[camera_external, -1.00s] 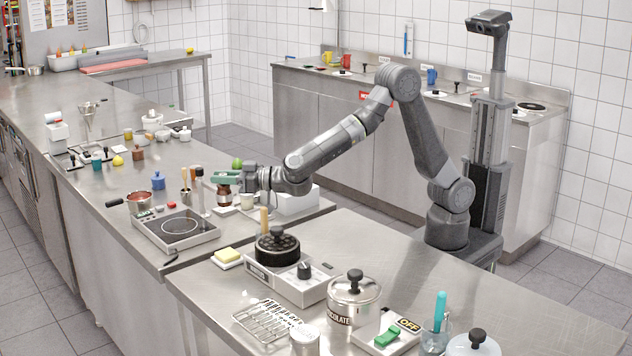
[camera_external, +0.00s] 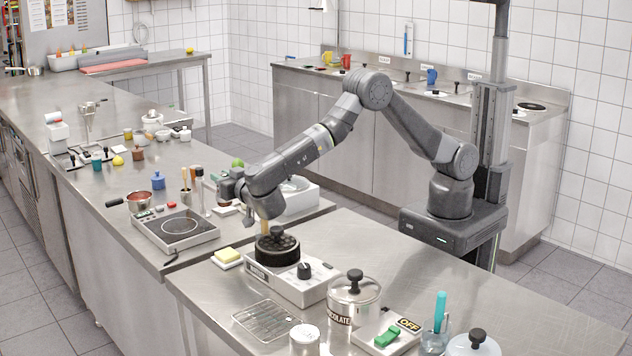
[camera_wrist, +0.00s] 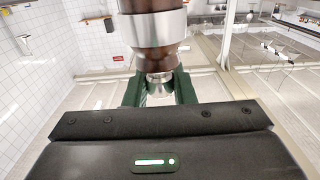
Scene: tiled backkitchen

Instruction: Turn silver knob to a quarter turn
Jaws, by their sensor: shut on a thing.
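In the wrist view, the green fingers of my gripper (camera_wrist: 158,92) are closed around the narrow silver part (camera_wrist: 158,78) of a dark brown, turned object (camera_wrist: 151,55). A wide silver band (camera_wrist: 152,28) circles its brown body, and its far end is outside the picture. I cannot tell for certain whether the gripped silver part is the silver knob. In the external view, my wrist is over the counter between the hotplate and the white box; my fingers and the held object are mostly hidden there.
A white box (camera_external: 300,196) is right of my wrist. In front are a scale-like appliance (camera_external: 285,285) with a black knob (camera_external: 304,270), a lidded pot (camera_external: 354,292) and a wire rack (camera_external: 266,322).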

